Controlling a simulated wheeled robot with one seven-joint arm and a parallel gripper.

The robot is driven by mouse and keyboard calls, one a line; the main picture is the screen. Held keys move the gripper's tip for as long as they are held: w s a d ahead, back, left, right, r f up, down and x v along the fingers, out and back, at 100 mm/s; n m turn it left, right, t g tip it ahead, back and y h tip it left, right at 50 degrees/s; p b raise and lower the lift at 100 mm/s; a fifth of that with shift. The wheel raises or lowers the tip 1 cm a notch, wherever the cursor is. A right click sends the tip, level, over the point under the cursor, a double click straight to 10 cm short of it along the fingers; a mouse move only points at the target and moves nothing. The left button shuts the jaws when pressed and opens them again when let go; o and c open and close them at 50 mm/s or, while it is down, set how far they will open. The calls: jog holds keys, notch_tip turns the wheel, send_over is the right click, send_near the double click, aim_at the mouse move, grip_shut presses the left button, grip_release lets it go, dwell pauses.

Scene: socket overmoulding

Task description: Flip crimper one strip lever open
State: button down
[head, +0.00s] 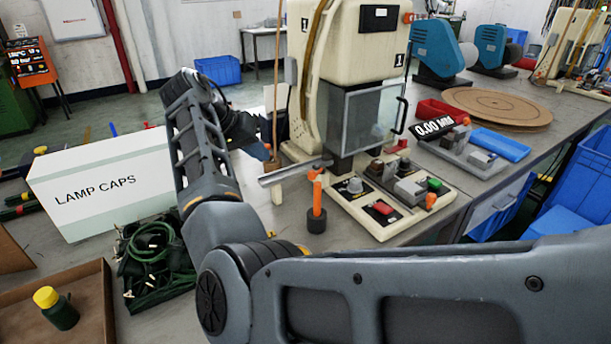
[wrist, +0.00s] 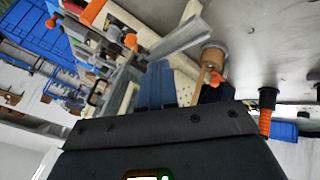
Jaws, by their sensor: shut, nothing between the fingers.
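Crimper one is the cream machine (head: 352,45) marked 1, in the middle of the head view, with a clear guard on its front. A grey metal strip channel (head: 292,174) juts out left from its base; a similar channel shows in the wrist view (wrist: 182,38). A small orange tip (head: 316,173) sits at the channel, and an upright orange handle on a black foot (head: 317,200) stands just in front. I cannot tell which orange part is the strip lever. My gripper (wrist: 155,84) is shut and empty beside the machine; my arm mostly hides it in the head view.
A control panel (head: 372,215) with knobs and buttons lies before the crimper. A LAMP CAPS box (head: 100,185), a dark green crate of cables (head: 150,285) and a brown tray (head: 100,300) stand left. A round wooden board (head: 497,104) lies to the right.

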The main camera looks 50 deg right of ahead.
jog(key=shift+w+a+r, duration=0.15)
jog(key=shift+a+r, duration=0.05)
jog(key=shift+r, duration=0.35)
jog(key=s+d+f+p, duration=0.1)
jog(key=s+d+f, duration=0.3)
jog(key=d+f, duration=0.4)
jog(key=shift+s+d+p, duration=0.2)
jog(key=shift+s+p, duration=0.05)
jog(key=shift+p, duration=0.05)
jog(key=shift+s, duration=0.1)
dwell(0.3)
